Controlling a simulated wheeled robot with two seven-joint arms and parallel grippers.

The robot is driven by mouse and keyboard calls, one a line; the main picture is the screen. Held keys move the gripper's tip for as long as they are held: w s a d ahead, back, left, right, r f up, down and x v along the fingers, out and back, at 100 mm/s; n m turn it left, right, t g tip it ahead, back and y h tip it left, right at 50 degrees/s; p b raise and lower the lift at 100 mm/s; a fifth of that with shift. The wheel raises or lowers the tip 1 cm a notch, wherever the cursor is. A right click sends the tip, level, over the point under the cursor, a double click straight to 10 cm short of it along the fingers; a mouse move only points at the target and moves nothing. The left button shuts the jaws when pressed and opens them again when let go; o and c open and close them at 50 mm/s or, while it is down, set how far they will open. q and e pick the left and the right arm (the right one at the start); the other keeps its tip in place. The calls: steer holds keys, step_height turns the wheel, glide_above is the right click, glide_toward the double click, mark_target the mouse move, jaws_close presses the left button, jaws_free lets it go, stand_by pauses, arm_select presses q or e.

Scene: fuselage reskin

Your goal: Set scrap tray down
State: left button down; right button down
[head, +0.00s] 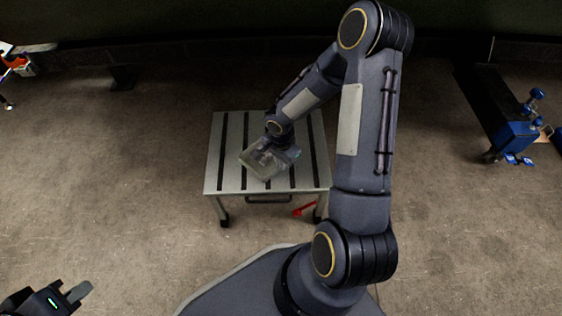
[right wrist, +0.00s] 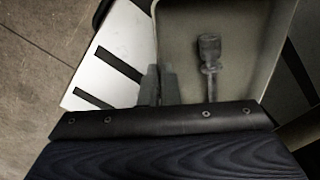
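The scrap tray (head: 262,167) is a small translucent grey open tray, over the middle of the slotted table in the head view. In the right wrist view the tray (right wrist: 240,25) fills the upper right, with a grey bolt-like piece (right wrist: 209,65) inside it. My right gripper (right wrist: 159,84) has one finger on each side of the tray's wall and appears shut on it. I cannot tell whether the tray's bottom touches the tabletop. My left gripper (head: 70,289) is at the lower left of the head view, empty, with its fingers apart, far from the tray.
The pale table (head: 230,178) has dark slots and open room around the tray. A red item (head: 303,209) lies low by the table's right leg. A blue clamp-like fixture (head: 515,135) stands at the far right. Bare floor surrounds the table.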

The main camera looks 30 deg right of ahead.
steer(key=shift+f, duration=0.2)
steer(key=c, duration=1.7)
jaws_free()
steer(key=shift+r, duration=0.1)
steer(key=shift+r, duration=0.1)
steer(key=shift+r+p, duration=0.3)
steer(key=s+a+r+n+t+p, duration=0.1)
steer(key=s+r+n+p, duration=0.15)
steer(key=r, duration=1.05)
steer(key=s+a+r+n+t+p, duration=0.1)
steer(key=s+r+n+p, duration=0.2)
steer(key=r, duration=0.9)
steer(key=s+a+r+n+t+y, duration=0.1)
steer(key=s+a+r+n, duration=0.1)
steer(key=s, duration=0.2)
steer(key=s+a+r+n+t+y, duration=0.1)
steer(key=s+a+r+n, duration=0.1)
steer(key=s+n, duration=0.1)
steer(key=s+a+r+n+t+y+b, duration=0.1)
steer(key=s+a+r+n, duration=0.1)
steer(key=s+n, duration=0.1)
steer(key=shift+s+a+r+t+y, duration=0.15)
steer(key=shift+s+y, duration=0.05)
steer(key=shift+s, duration=0.25)
steer(key=shift+s+a+r+t+y, duration=0.1)
steer(key=shift+s+r+t+y, duration=0.1)
steer(key=shift+s, duration=0.2)
